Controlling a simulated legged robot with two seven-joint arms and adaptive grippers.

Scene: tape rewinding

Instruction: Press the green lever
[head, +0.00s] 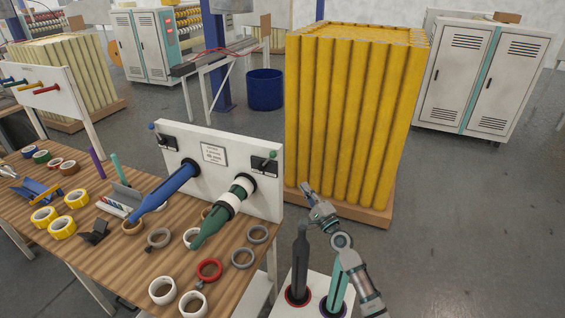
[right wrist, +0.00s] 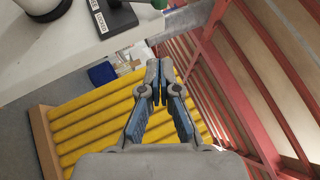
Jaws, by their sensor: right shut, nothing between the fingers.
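The green lever (head: 272,156) stands on a small dark base at the upper right of a white upright panel (head: 262,200). In the right wrist view its round green knob (right wrist: 158,4) is cut off by the top edge. My right gripper (head: 306,187) is to the right of the panel and below the lever, apart from both. In the right wrist view my right gripper (right wrist: 160,84) has its fingertips together with nothing between them. My left gripper is not in view.
A blue-knobbed lever (head: 152,127) is at the panel's left. Blue and green spindles (head: 212,226) stick out over a wooden table (head: 120,262) with several tape rolls. A yellow stack (head: 350,110) stands behind my right arm. Spindles stand upright on a white stand (head: 318,306).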

